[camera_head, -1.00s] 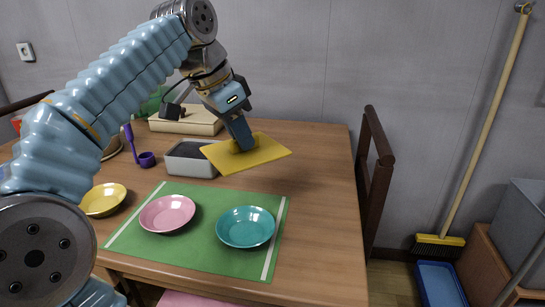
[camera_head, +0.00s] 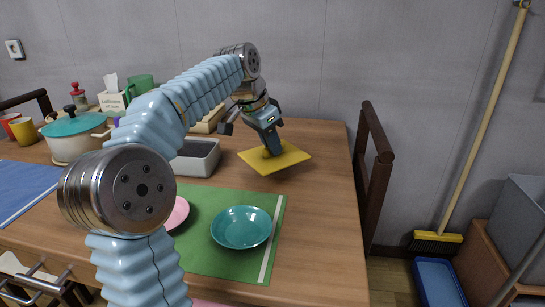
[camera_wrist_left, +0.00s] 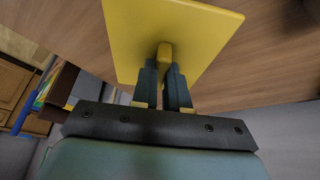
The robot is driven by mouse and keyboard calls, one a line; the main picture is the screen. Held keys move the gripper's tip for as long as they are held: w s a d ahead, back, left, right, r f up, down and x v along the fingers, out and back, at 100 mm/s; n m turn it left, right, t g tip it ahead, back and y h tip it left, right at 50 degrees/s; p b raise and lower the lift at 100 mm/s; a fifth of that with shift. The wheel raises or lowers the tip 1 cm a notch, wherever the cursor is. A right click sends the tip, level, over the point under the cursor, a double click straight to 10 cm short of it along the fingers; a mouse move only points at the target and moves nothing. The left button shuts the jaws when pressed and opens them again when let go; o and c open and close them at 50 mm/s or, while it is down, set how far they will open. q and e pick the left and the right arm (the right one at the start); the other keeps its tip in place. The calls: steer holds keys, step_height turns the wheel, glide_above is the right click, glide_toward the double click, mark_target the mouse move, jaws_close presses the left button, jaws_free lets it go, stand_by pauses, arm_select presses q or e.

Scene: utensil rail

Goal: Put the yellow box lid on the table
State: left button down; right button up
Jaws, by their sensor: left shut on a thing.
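The yellow box lid (camera_head: 286,157) is a flat square plate with a small knob on top. It is at or just above the table (camera_head: 325,215), right of the grey box; I cannot tell whether it touches the wood. My left gripper (camera_head: 271,149) is over the lid and shut on its knob. In the left wrist view the lid (camera_wrist_left: 205,30) shows beyond the fingers, and the gripper (camera_wrist_left: 165,72) pinches the yellow knob (camera_wrist_left: 164,54). My right gripper is not in view.
An open grey box (camera_head: 197,160) stands left of the lid. A green mat (camera_head: 215,262) holds a teal plate (camera_head: 241,227) and a partly hidden pink plate (camera_head: 178,214). A pot (camera_head: 75,135) stands at left. Bare wood lies right of the lid; a chair (camera_head: 376,160) borders the table.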

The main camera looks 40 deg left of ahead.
arm_select(q)
steer(key=shift+s+b+x, duration=0.2)
steer(key=shift+b+x, duration=0.05)
steer(key=shift+x, duration=0.7)
steer(key=shift+s+b+x, duration=0.15)
steer(key=shift+b+x, duration=0.05)
steer(key=shift+x, duration=0.7)
steer(key=shift+a+f, duration=0.2)
steer(key=shift+a, duration=0.05)
steer(key=shift+f, duration=0.15)
steer(key=c, duration=1.1)
jaws_free()
steer(key=shift+c, duration=0.2)
steer(key=p+v, duration=0.3)
steer(key=v, duration=0.9)
